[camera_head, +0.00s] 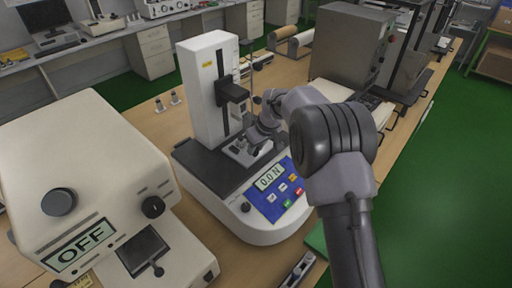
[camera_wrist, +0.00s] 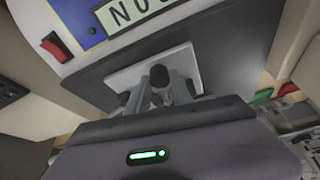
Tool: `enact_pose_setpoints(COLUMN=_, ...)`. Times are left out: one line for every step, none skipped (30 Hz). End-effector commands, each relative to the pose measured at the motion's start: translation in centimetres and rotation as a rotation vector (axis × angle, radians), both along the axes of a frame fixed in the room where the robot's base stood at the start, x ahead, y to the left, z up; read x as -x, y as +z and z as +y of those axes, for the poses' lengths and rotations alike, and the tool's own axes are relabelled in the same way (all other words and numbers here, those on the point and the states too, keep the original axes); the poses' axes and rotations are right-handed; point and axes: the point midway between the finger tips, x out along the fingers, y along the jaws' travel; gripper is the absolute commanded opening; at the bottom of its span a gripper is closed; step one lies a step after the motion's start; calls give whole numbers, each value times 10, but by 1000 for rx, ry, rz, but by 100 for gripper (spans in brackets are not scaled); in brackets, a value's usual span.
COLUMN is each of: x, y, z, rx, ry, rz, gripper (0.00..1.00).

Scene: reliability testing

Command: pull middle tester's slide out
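The middle tester (camera_head: 208,90) is a white machine with an upright column, a dark base and a blue panel whose display reads 0.0 N. Its slide is a pale plate (camera_wrist: 120,76) low on the dark base, with a round black knob (camera_wrist: 159,75). My gripper (camera_head: 252,143) is low over this plate, in front of the column. In the wrist view, my gripper's fingers (camera_wrist: 162,88) stand apart on either side of the knob. I cannot tell whether they press on it. The head view mostly hides the knob behind my gripper.
A white tester (camera_head: 80,165) reading OFF stands close at the left. A large grey machine (camera_head: 350,45) stands behind at the right. Two small metal pieces (camera_head: 167,102) sit on the wooden table (camera_head: 135,115). Green floor is clear at the right.

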Motion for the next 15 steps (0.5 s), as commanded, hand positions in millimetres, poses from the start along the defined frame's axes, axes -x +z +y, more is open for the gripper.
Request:
enact_pose_setpoints(x=0, y=0, z=0, rx=0, ry=0, rz=0, gripper=9)
enact_pose_setpoints(x=0, y=0, z=0, rx=0, ry=0, rz=0, gripper=3)
enact_pose_setpoints(x=0, y=0, z=0, rx=0, ry=0, rz=0, gripper=0)
enact_pose_setpoints(x=0, y=0, z=0, rx=0, ry=0, rz=0, gripper=0)
enact_pose_setpoints(x=0, y=0, z=0, rx=0, ry=0, rz=0, gripper=0)
enact_pose_setpoints(x=0, y=0, z=0, rx=0, ry=0, rz=0, gripper=0)
enact_pose_setpoints(x=0, y=0, z=0, rx=0, ry=0, rz=0, gripper=0)
enact_pose_setpoints(x=0, y=0, z=0, rx=0, ry=0, rz=0, gripper=0)
enact_pose_setpoints(x=0, y=0, z=0, rx=0, ry=0, rz=0, gripper=0)
enact_pose_setpoints(x=0, y=0, z=0, rx=0, ry=0, rz=0, gripper=0)
enact_pose_setpoints(x=0, y=0, z=0, rx=0, ry=0, rz=0, gripper=0)
enact_pose_setpoints(x=0, y=0, z=0, rx=0, ry=0, rz=0, gripper=0)
enact_pose_setpoints(x=0, y=0, z=0, rx=0, ry=0, rz=0, gripper=0)
enact_pose_setpoints(x=0, y=0, z=0, rx=0, ry=0, rz=0, gripper=0)
enact_pose_setpoints(x=0, y=0, z=0, rx=0, ry=0, rz=0, gripper=0)
